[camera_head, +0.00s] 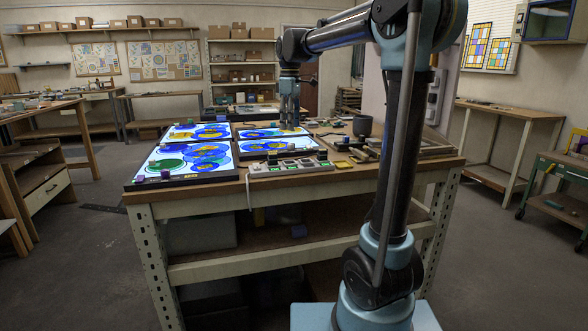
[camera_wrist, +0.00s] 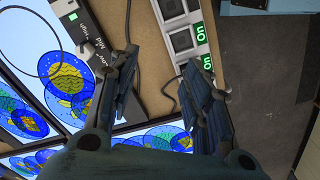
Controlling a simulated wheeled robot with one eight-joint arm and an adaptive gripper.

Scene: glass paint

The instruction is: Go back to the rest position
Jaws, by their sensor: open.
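Several lit panels, such as the front left one (camera_head: 150,172), cover the bench's left and middle. The switch strip (camera_head: 290,166) lies along the front edge. A dark pot (camera_head: 362,126) stands at the right. A side table (camera_head: 510,110) and a green cart (camera_head: 560,185) stand further right, with open floor between.

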